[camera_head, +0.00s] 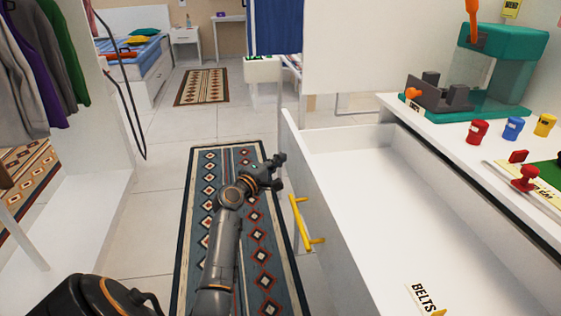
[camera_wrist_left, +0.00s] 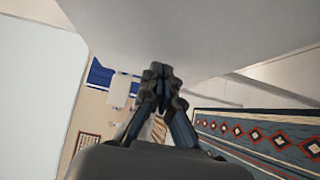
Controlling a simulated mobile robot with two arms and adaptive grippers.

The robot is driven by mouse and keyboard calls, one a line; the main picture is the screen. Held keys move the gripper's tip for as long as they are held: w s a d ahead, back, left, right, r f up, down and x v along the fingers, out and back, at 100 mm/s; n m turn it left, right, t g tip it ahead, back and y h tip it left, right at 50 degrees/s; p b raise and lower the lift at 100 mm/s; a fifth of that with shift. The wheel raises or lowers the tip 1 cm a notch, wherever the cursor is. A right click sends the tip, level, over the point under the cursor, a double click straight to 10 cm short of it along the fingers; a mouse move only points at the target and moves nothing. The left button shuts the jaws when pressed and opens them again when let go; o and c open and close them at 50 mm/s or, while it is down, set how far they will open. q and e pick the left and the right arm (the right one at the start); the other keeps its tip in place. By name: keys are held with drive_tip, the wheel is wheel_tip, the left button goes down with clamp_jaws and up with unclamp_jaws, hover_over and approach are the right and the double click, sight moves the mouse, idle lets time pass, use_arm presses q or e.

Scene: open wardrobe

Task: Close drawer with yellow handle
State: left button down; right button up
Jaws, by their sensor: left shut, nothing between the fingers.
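My left gripper (camera_head: 279,170) is shut and empty. In the head view it appears left of the drawer front, a little beyond the handle's far end, and seems apart from the handle. In the left wrist view the gripper (camera_wrist_left: 160,75) shows shut beneath a large pale surface; the handle is not visible there. My right gripper is not in view.
The cabinet top (camera_head: 470,140) at right holds a teal machine (camera_head: 500,65), red, blue and yellow containers and a red stamp (camera_head: 525,178). A patterned rug (camera_head: 210,160) covers the floor left of the drawer. An open wardrobe (camera_head: 85,190) with hanging clothes is at left.

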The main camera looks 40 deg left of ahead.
use_arm(q)
drive_tip(key=shift+w+d, duration=0.15)
drive_tip(key=shift+w, duration=0.05)
idle(0.3)
